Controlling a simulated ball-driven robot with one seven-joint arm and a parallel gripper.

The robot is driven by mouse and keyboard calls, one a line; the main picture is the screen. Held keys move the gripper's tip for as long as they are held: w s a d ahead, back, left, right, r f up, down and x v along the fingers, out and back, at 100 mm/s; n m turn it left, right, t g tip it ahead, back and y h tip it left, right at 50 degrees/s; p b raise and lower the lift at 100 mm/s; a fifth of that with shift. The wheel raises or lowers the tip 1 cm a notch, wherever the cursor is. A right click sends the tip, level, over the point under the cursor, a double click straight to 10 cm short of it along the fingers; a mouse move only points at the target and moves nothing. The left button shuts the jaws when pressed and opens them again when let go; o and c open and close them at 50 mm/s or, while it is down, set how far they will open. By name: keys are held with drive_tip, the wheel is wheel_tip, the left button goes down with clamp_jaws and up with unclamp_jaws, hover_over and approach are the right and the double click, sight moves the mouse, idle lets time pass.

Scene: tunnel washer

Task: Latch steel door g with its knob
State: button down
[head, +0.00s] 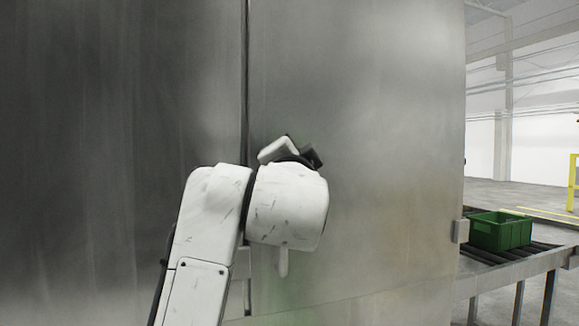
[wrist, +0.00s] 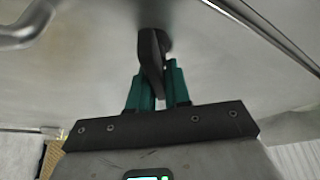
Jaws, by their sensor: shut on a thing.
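Steel panels fill most of the head view, with a dark upright seam between the left panel and the right panel (head: 390,150). My arm reaches to the right panel just beside this seam and hides my gripper and the knob there. No lettering shows which panel is door g. In the wrist view, a dark knob (wrist: 151,50) stands out from the steel surface (wrist: 85,65). My gripper (wrist: 160,82) has its green fingers on either side of the knob and is shut on it. The knob's turn relative to its latch cannot be told.
A bent metal bar handle (wrist: 25,28) is at the upper left of the wrist view. In the head view, a green crate (head: 497,232) sits on a roller conveyor (head: 520,260) at the right. A yellow rail (head: 572,183) stands beyond, with open floor behind.

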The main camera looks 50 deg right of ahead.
drive_tip(key=m, duration=0.1)
drive_tip(key=m+g, duration=0.1)
drive_tip(key=m, duration=0.1)
drive_tip(key=m+b, duration=0.1)
drive_tip(key=shift+d+f+m+g+y, duration=0.1)
drive_tip(key=shift+f+m+g+y, duration=0.2)
drive_tip(key=shift+f+m+g, duration=0.1)
drive_tip(key=shift+f+m+g+y, duration=0.15)
drive_tip(key=shift+m+g+y, duration=0.25)
drive_tip(key=shift+m, duration=0.9)
drive_tip(key=c, duration=1.2)
unclamp_jaws()
drive_tip(key=shift+o, duration=0.2)
drive_tip(key=shift+s, duration=0.1)
drive_tip(key=b+v, duration=0.1)
drive_tip(key=v, duration=0.9)
drive_tip(key=shift+s+a+b, duration=0.2)
drive_tip(key=shift+a+b, duration=0.05)
drive_tip(key=shift+b, duration=0.15)
drive_tip(key=shift+f, duration=0.1)
